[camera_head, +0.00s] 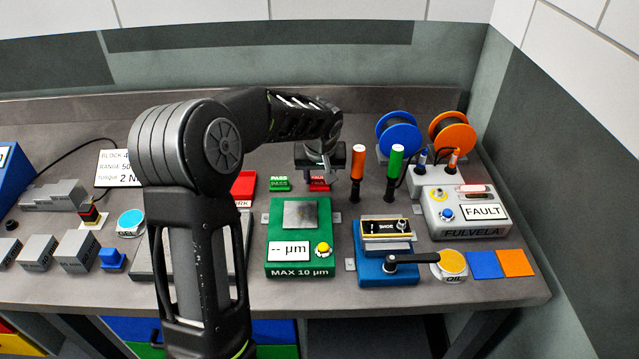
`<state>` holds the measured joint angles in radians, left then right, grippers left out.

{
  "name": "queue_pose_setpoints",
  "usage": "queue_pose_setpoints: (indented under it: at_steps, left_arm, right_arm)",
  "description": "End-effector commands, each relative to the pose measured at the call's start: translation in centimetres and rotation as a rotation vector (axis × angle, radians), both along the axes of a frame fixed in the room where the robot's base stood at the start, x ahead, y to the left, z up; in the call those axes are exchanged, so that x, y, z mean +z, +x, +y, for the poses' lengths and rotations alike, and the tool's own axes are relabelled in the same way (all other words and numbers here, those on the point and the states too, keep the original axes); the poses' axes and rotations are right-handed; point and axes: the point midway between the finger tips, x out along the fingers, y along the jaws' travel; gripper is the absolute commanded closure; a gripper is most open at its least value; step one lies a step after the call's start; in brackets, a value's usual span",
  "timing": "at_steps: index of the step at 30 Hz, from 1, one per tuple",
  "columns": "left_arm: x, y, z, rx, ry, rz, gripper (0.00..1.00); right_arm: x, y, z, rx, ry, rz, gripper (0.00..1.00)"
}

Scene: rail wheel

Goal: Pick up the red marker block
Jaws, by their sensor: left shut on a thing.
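The red marker block (319,186) is a small red block with white lettering, partly hidden under my left gripper. It is at the back middle of the bench, to the right of a similar green block (279,184). My left gripper (320,174) reaches down over the red block from above and is shut on it. Its fingertips are small and partly dark, and I cannot tell whether the block touches the bench. My right gripper is not in view.
In front stands a green gauge (299,270) marked MAX 10 µm. Orange (357,172) and green (394,170) handled tools stand upright to the right. A larger red block (244,187) is left, partly behind my arm. A blue fixture (387,270) stands front right.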

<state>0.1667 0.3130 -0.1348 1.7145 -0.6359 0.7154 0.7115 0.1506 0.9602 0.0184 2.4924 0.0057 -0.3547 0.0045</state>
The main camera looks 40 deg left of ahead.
Motion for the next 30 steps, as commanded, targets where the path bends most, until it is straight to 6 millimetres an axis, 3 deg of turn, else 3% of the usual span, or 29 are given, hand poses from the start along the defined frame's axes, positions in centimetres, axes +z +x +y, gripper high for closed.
queue_pose_setpoints:
  at_steps: [10,20,25,30]
  left_arm:
    - [0.0,0.0,0.0,0.0,0.0,0.0,0.97]
    - [0.4,0.1,0.0,0.001,0.0,-0.002,0.97]
    - [2.4,0.1,0.0,-0.001,0.001,-0.004,0.97]
    - [5.7,0.1,0.0,0.001,0.0,-0.006,0.97]
  right_arm:
    - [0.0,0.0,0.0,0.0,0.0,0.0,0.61]
    - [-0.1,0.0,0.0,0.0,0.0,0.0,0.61]
    - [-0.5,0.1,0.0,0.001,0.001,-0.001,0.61]
    - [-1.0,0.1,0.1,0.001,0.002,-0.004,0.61]
